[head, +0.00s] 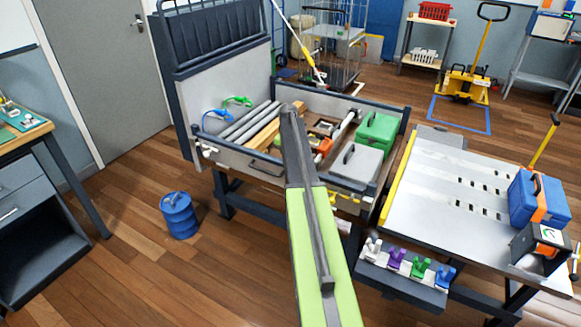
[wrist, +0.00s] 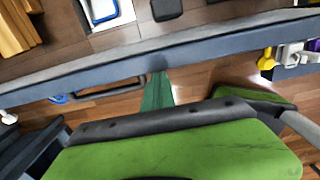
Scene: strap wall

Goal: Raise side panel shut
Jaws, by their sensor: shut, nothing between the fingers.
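The side panel (head: 236,158) appears to be the light grey board on the near long side of the bench tray, with a dark bar handle (head: 266,169) on its face. My arm crosses it and hides its middle. In the wrist view the handle (wrist: 103,92) hangs beside a long dark blue-grey rail (wrist: 225,43). The panel's face is seen too edge-on there to judge its tilt. My gripper (head: 289,108) is shut and empty, and overlaps the tray in the head view. Its narrow tip (wrist: 160,78) appears near the rail; I cannot tell whether it touches.
The tray holds grey tubes (head: 244,122), a green case (head: 377,133) and a grey case (head: 357,165). A tilted table (head: 440,185) with a blue case (head: 530,199) stands right. A blue drum (head: 179,215) stands on the floor left. Floor between the drum and the left workbench is clear.

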